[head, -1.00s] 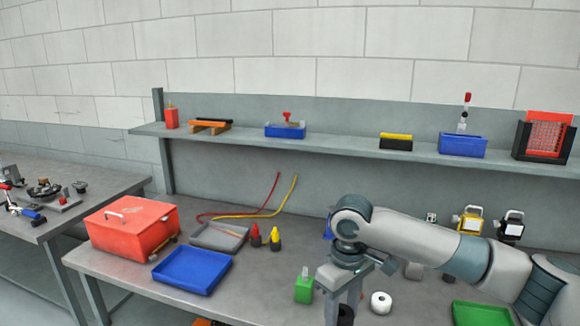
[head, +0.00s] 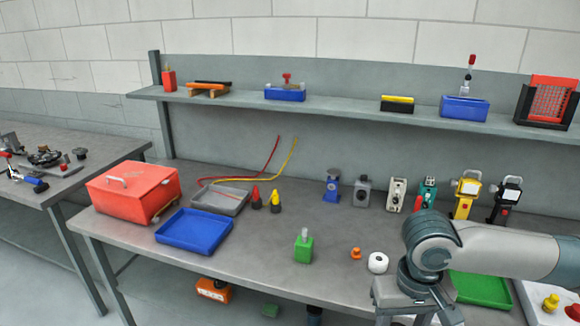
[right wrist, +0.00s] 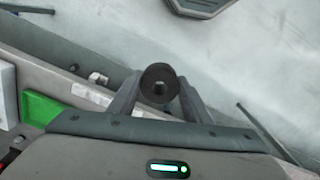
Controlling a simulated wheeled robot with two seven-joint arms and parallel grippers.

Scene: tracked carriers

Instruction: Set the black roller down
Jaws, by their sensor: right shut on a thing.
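The black roller (right wrist: 160,84) shows end-on in the right wrist view, a dark round end with a lighter centre. My right gripper (right wrist: 158,98) is shut on it, one finger on each side. In the head view my right gripper (head: 415,318) is at the bottom edge, by the front of the bench (head: 275,278), and the roller is not visible there. In the right wrist view pale floor shows behind the roller, and nothing is seen touching its free end. My left gripper is not in view.
A green tray (head: 480,289) lies right of my right gripper. A white roll (head: 378,262), an orange piece (head: 356,253) and a green block (head: 304,248) stand left of it. A blue tray (head: 194,231) is farther left. Several devices line the back. Bare bench lies between blue tray and green block.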

